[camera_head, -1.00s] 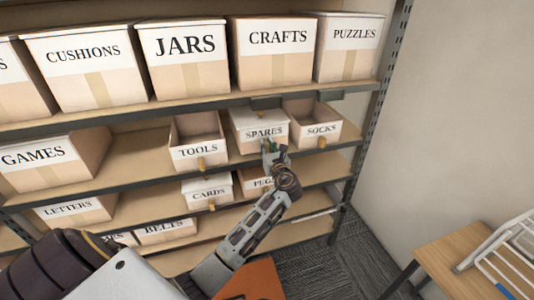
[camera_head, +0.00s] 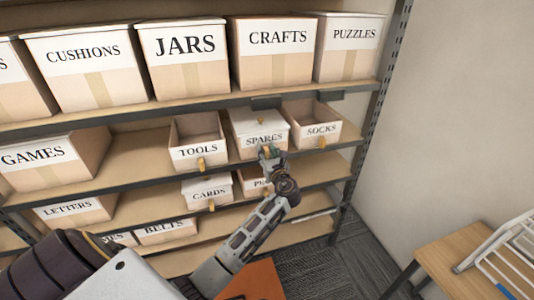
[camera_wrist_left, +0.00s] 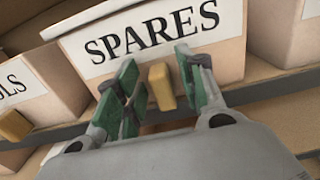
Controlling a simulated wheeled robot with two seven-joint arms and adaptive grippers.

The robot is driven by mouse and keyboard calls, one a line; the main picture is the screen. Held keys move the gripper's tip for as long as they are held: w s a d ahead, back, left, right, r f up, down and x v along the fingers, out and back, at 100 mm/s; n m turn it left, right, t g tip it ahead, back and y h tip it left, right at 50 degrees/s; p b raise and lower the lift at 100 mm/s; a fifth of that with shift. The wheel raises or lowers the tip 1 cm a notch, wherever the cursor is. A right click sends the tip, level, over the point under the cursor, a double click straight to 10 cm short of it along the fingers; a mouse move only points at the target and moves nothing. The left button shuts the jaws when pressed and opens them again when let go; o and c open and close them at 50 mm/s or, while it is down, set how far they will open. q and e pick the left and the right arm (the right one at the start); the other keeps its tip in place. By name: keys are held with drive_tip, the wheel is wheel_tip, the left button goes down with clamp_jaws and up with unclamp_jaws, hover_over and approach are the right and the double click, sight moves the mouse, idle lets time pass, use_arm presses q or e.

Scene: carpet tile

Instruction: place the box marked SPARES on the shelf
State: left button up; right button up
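The SPARES box (camera_head: 240,143) is a light tan carton with a white label band and pale lid. It stands on the middle shelf (camera_head: 340,163) between the TOOLS and SOCKS boxes. My left gripper (camera_head: 268,153) is in front of its face, hiding its lower front. In the left wrist view the SPARES box (camera_wrist_left: 228,60) fills the top, and a wooden pull (camera_wrist_left: 161,87) sticks out below its label. The green-padded fingers of my left gripper (camera_wrist_left: 160,78) stand apart on either side of the pull; contact is not clear. My right gripper is out of view.
The TOOLS box (camera_head: 198,152) and SOCKS box (camera_head: 322,130) stand close on either side. The CRAFTS box (camera_head: 274,40) is on the shelf above, CARDS (camera_head: 207,194) below. A small table (camera_head: 450,252) with a white rack stands at right.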

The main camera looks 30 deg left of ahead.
use_arm(q)
drive_tip(key=shift+v, duration=0.9)
drive_tip(key=v, duration=1)
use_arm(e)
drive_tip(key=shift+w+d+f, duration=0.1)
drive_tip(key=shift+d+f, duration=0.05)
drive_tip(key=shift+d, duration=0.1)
use_arm(q)
drive_tip(key=shift+s, duration=0.1)
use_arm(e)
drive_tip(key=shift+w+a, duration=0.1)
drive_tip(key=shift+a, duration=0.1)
